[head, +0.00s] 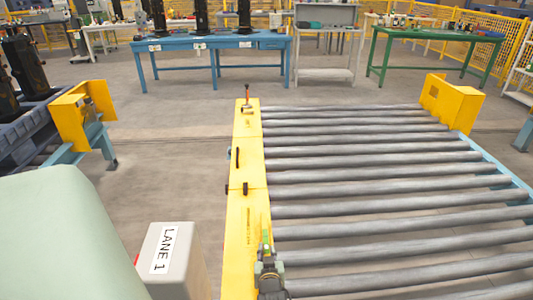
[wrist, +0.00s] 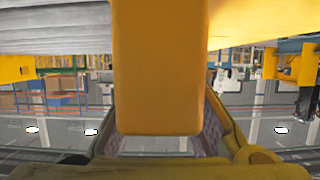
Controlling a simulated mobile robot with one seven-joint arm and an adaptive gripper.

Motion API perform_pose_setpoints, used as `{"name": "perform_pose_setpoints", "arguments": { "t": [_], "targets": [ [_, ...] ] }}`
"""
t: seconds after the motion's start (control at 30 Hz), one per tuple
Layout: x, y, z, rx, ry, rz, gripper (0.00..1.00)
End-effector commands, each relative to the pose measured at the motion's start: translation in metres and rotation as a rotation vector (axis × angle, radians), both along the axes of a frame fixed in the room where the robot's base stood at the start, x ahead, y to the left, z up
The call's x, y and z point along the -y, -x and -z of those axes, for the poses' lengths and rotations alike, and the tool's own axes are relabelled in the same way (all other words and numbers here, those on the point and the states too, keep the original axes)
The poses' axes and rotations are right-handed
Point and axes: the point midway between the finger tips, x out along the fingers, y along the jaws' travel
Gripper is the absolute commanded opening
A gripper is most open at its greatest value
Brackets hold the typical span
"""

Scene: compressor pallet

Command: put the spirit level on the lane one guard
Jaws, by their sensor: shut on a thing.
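My gripper (head: 268,275) is at the bottom of the head view, over the near end of the lane one guard. The guard (head: 247,215) is a long, narrow yellow strip along the left edge of the rollers. In the wrist view my gripper (wrist: 160,148) is shut on a yellow-orange bar, which looks like the spirit level (wrist: 158,70). The bar fills the middle of that view and hides what lies behind it. In the head view the held level is mostly hidden; a small green part (head: 265,238) shows just beyond the gripper. I cannot tell whether the level touches the guard.
Grey rollers (head: 375,170) fill the right side. Small dark fittings (head: 237,157) and a red-topped item (head: 247,92) stand on the guard. A box labelled LANE 1 (head: 180,265) stands left of it. Yellow brackets (head: 452,103) and a blue table (head: 210,43) are farther off.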

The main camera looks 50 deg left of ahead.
Motion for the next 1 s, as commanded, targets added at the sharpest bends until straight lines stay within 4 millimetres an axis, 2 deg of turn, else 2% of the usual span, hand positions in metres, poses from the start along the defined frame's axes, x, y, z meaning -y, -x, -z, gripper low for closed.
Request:
{"name": "perform_pose_setpoints", "arguments": {
  "t": [0.1, 0.43, 0.47, 0.5, 0.77, 1.0],
  "targets": [
    [0.0003, -0.0004, 0.0067, 0.002, -0.002, 0.001, 0.00],
    [0.0002, -0.0005, 0.0107, 0.002, -0.002, 0.001, 0.00],
    [0.0004, -0.0002, 0.0116, 0.001, -0.001, 0.001, 0.20],
    [0.0003, -0.0002, 0.0107, 0.001, -0.001, 0.000, 0.23],
    [0.0004, -0.0002, 0.0105, 0.001, -0.001, 0.001, 0.40],
    [0.0004, -0.0003, 0.0104, 0.001, -0.001, 0.001, 0.40]
  ]
}}
